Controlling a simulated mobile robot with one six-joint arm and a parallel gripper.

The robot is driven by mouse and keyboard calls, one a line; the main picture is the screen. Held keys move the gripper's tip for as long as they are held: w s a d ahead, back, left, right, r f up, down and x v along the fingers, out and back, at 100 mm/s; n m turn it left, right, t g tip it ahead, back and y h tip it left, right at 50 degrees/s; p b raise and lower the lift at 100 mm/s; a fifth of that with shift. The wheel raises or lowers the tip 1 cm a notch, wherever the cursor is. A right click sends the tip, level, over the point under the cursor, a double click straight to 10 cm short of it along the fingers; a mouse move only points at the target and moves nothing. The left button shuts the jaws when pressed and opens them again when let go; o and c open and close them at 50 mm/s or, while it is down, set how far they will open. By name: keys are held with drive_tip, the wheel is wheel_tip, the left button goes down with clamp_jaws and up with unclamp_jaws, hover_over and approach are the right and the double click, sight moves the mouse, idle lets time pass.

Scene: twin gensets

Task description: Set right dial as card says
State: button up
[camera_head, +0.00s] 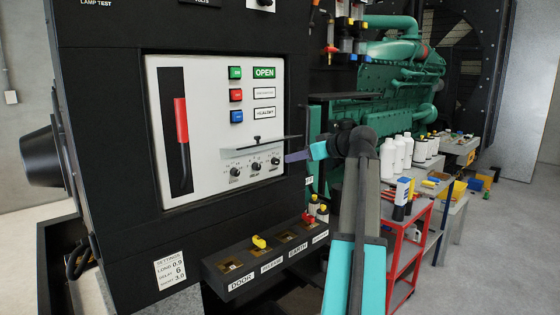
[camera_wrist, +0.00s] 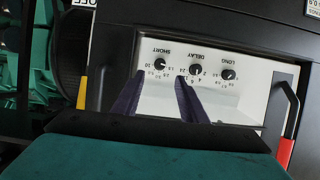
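A white settings card (camera_head: 171,272) on the lower left of the black cabinet reads LONG 0.9, DELAY 6 and what looks like SHORT 3.0. The three small black dials sit low on the white panel. The right dial, SHORT (camera_head: 275,161), is at the right end of the row. The wrist view is turned over, so SHORT (camera_wrist: 159,63) shows at the left there, with DELAY (camera_wrist: 196,69) and LONG (camera_wrist: 228,75) beside it. My gripper (camera_wrist: 160,77) is open, its two dark fingertips apart just in front of the SHORT dial. Contact with the dial cannot be told.
A clear shelf-like cover (camera_head: 262,146) juts out above the dials. A red-handled lever (camera_head: 181,122) is on the panel's left. Below is a ledge (camera_head: 232,288) with labelled sockets and a yellow knob (camera_head: 259,242). A red cart (camera_head: 415,240) with bottles stands at the right.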

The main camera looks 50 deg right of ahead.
sight(278, 162)
drive_tip(key=p+x, duration=0.2)
drive_tip(key=x, duration=0.7)
drive_tip(key=shift+w, duration=0.15)
clamp_jaws()
drive_tip(key=shift+a+f, duration=0.15)
drive_tip(key=shift+a, duration=0.05)
drive_tip(key=shift+d, duration=0.15)
